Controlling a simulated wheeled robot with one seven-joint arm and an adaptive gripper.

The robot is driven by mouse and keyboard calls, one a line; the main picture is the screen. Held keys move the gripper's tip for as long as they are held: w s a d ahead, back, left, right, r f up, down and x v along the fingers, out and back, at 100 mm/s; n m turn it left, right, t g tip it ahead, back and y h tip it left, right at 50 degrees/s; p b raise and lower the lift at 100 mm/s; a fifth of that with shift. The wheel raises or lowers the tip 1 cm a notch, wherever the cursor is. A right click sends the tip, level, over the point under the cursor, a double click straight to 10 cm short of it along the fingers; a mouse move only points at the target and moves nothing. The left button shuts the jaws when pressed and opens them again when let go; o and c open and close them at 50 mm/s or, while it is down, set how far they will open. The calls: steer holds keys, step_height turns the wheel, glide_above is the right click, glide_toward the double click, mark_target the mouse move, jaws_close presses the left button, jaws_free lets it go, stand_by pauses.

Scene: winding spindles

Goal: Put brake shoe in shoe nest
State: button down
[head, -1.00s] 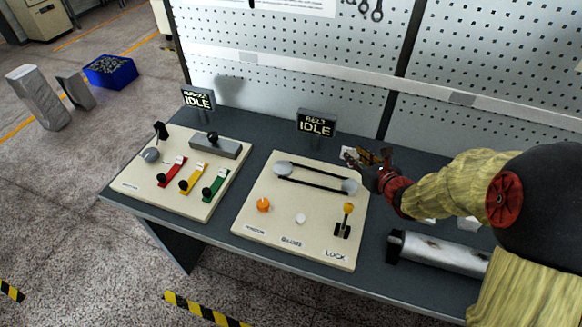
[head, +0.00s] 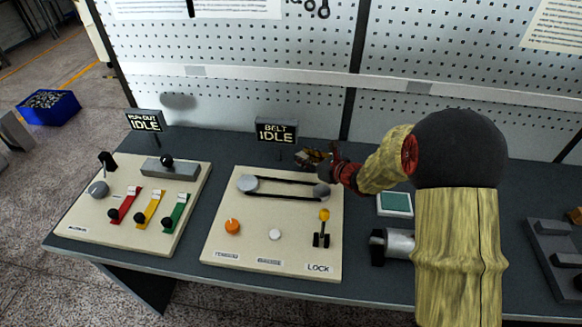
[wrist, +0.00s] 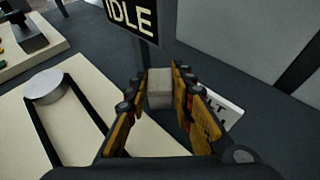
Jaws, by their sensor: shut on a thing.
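My gripper (head: 312,157) is above the far right part of the belt panel (head: 215,245), in front of the belt sign. In the wrist view its two yellow-and-black fingers (wrist: 160,88) are shut on a small pale grey block, which I take to be the brake shoe (wrist: 159,97). The block looks upright between the fingertips. In the head view the fingers mostly hide it. I cannot tell for sure which thing is the shoe nest. A dark grey fixture with raised bars (head: 548,236) is at the right edge of the table, partly out of view.
The belt sign (head: 277,131) reads IDLE and stands close to my fingers. The belt panel has a belt on two pulleys and a yellow-knobbed LOCK lever (head: 323,226). A green-topped pad (head: 395,204) and a metal cylinder (head: 398,243) lie right. A lever panel (head: 130,210) is left.

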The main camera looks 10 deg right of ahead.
steer(key=shift+w+a+f, duration=0.2)
steer(key=shift+a, duration=0.25)
steer(key=shift+w+a+f, duration=0.15)
steer(key=shift+a+f, duration=0.05)
steer(key=shift+a, duration=0.2)
steer(key=a+f+b, duration=0.1)
steer(key=w+a+f, duration=0.1)
steer(key=shift+a+f+b, duration=0.15)
steer(key=shift+a+b, duration=0.15)
steer(key=shift+b, duration=0.05)
steer(key=shift+f, duration=0.1)
steer(key=c, duration=1.5)
jaws_free()
steer(key=shift+c, duration=0.2)
